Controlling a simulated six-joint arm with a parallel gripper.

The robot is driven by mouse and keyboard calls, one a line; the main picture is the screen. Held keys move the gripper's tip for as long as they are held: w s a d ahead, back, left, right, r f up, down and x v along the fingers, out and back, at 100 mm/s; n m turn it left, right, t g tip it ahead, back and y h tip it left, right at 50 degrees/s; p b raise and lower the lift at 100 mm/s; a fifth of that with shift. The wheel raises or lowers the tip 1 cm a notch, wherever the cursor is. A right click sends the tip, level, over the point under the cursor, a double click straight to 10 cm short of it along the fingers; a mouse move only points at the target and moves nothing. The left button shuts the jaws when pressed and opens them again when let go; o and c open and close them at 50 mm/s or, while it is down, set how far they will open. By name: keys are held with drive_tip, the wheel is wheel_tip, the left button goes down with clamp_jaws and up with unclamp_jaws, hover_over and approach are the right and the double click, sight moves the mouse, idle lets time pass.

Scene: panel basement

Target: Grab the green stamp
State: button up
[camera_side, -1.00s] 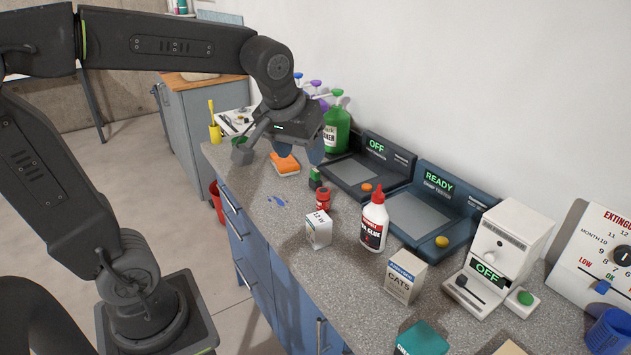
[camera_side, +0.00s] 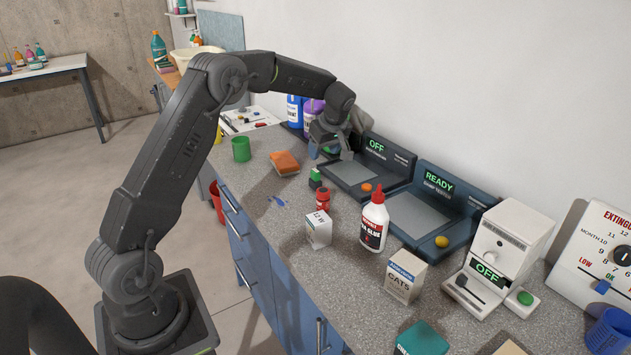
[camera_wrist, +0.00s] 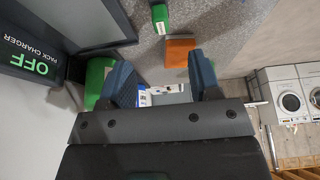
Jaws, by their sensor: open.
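The green stamp (camera_side: 315,178) is a small block with a green top and a dark lower part. It stands upright on the grey counter, just left of the OFF charger and behind a small red item. In the wrist view a green block with a pale label (camera_wrist: 160,18), which looks like the stamp, is at the top, beyond my fingertips. My gripper (camera_side: 331,154) is above the counter near the charger's far left corner, behind the stamp and apart from it. In the wrist view its blue fingers (camera_wrist: 161,75) are spread with nothing held between them.
An orange sponge (camera_side: 285,162) lies left of the stamp. The red item (camera_side: 323,199), a white box (camera_side: 318,229) and a glue bottle (camera_side: 374,222) stand in front. The OFF charger (camera_side: 352,172) is to the right; tall bottles (camera_side: 294,110) stand behind. A green cup (camera_side: 241,149) is farther left.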

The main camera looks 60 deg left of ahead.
sight(316, 170)
drive_tip(key=x, duration=1.2)
drive_tip(key=c, duration=1)
drive_tip(key=shift+r, duration=0.15)
